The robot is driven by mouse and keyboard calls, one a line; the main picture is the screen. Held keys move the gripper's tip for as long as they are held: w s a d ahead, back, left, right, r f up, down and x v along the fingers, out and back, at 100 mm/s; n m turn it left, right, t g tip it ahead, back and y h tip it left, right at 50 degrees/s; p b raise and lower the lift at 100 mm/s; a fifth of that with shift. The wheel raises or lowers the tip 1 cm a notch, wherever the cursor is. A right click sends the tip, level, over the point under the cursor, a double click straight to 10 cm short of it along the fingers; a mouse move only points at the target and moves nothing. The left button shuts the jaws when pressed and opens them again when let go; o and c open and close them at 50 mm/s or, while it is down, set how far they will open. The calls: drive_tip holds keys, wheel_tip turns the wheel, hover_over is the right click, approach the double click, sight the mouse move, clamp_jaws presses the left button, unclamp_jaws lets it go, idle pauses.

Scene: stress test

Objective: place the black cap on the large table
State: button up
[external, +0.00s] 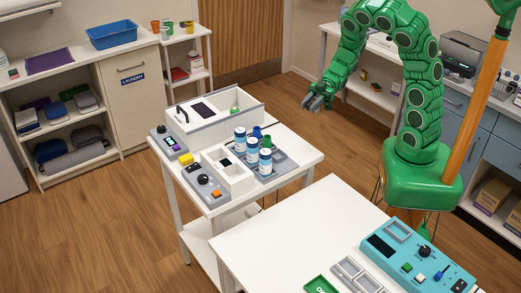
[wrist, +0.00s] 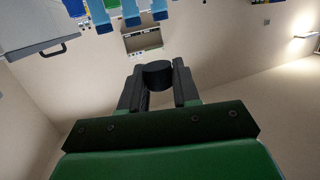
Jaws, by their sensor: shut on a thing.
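My gripper (external: 314,101) hangs in the air near the top middle of the external view, to the right of and behind the smaller white table. In the wrist view its two dark fingers are shut on the black cap (wrist: 157,74), a short dark round piece between the fingertips. In the external view the cap is too small to make out. A large white table (external: 285,228) stands at the front, below and well apart from my gripper. Its left and middle top is bare.
The smaller white table (external: 297,146) carries a grey tray with several blue-and-white bottles (external: 252,152), boxes and devices. A teal control panel (external: 413,262), small grey trays and a green tray (external: 320,284) lie on the large table. An orange pole (external: 480,95) stands at right.

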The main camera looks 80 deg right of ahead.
drive_tip(key=w+f, duration=0.4)
drive_tip(key=w, duration=0.4)
hover_over(274, 133)
drive_tip(key=s, duration=0.1)
wheel_tip(274, 133, down, 4)
drive_tip(key=shift+s+r, duration=0.1)
drive_tip(key=shift+w+f, duration=0.35)
drive_tip(key=shift+f, duration=0.2)
drive_tip(key=shift+w+f, duration=0.3)
drive_tip(key=shift+f, duration=0.25)
drive_tip(key=shift+d+f, duration=0.1)
drive_tip(key=shift+f, duration=1.25)
drive_tip(key=o, duration=1)
drive_tip(key=shift+f, duration=0.1)
drive_tip(key=shift+o, duration=0.2)
drive_tip(key=v, duration=1.2)
